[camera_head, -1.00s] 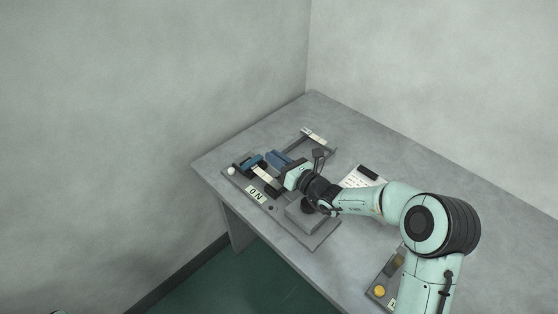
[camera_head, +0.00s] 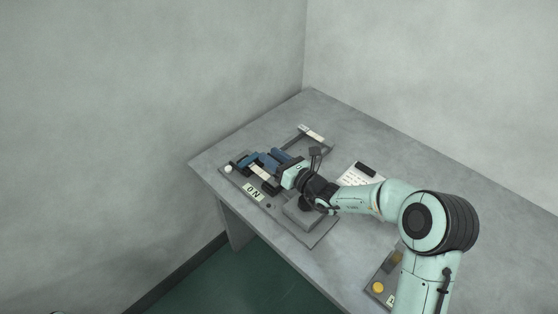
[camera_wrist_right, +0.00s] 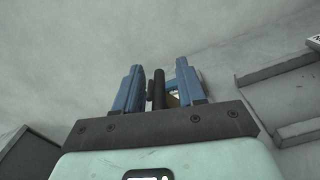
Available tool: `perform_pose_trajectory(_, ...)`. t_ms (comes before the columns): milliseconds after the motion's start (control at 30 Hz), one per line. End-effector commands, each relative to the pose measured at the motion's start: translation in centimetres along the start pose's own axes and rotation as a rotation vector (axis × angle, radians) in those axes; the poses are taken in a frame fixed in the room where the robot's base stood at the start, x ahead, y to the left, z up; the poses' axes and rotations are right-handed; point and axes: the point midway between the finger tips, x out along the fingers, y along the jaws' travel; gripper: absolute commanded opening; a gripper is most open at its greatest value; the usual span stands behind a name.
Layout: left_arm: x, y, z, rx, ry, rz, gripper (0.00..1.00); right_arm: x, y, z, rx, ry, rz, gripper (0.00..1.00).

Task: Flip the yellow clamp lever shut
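My right gripper (camera_head: 275,160) reaches over the fixture on the table from the right. In the right wrist view its two blue fingers (camera_wrist_right: 158,85) stand apart, so it is open. A dark upright bar (camera_wrist_right: 157,90) shows between them, with small gaps on both sides. A small yellowish patch (camera_wrist_right: 173,101) shows behind the right finger's inner side; I cannot tell whether it is the clamp lever. No yellow lever stands out in the head view, where my gripper and wrist hide part of the fixture.
The fixture's grey base plate (camera_head: 318,238) carries an ON label (camera_head: 252,192), a cream bar (camera_head: 261,173) and a white knob (camera_head: 228,168). A paper sheet (camera_head: 352,179), a second bracket (camera_head: 313,133) and a yellow button (camera_head: 378,287) are nearby. The table's back right is clear.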

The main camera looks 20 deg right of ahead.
Motion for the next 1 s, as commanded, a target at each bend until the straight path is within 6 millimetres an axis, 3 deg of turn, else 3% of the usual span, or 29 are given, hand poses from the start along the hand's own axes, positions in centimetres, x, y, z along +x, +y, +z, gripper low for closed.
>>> perform_pose_trajectory(167, 0.2, -0.1, 0.0, 0.0, -0.001, 0.0, 0.0, -2.0, -0.1, 0.0, -0.001, 0.001, -0.003, 0.4)
perform_pose_trajectory(600, 0.6, -0.2, -0.1, 0.0, 0.001, 0.0, 0.0, -11.3, -0.1, 0.0, 0.0, 0.002, -0.005, 0.4)
perform_pose_trajectory(800, 0.6, -0.2, -0.1, 0.0, 0.002, 0.0, 0.0, -13.1, -0.1, -0.1, 0.001, 0.002, -0.003, 0.4)
perform_pose_trajectory(1000, 0.6, -0.2, -0.1, 0.0, 0.002, 0.001, 0.0, -13.4, -0.1, -0.1, 0.001, 0.002, -0.002, 0.4)
